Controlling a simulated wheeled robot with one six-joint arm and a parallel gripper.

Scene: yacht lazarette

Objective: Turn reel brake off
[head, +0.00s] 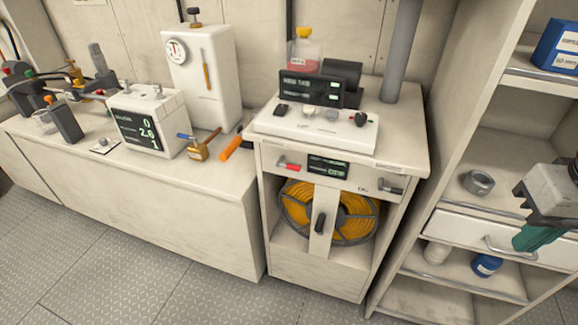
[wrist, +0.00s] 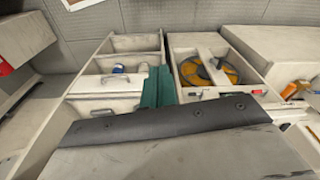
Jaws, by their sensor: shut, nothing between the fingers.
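A reel of yellow hose (head: 296,207) sits in the open bay of the white cabinet (head: 345,288). A black lever (head: 320,222) stands on the upright strip in front of the reel. Above the bay are a red-ended lever (head: 288,163), a small display (head: 328,166) and a dark grey lever (head: 391,186). I cannot tell which control is the brake. The reel also shows in the wrist view (wrist: 190,70). My gripper (head: 527,241) is shut and empty, with green fingers, by the shelf unit at right, well apart from the reel. Its fingers also show in the wrist view (wrist: 158,88).
The shelf unit (head: 445,130) at right holds a grey ring (head: 478,183), a drawer (head: 490,238) with a handle, and a blue jar (head: 487,265). A bench (head: 190,212) with instruments stands at left. The floor (head: 110,270) in front is clear.

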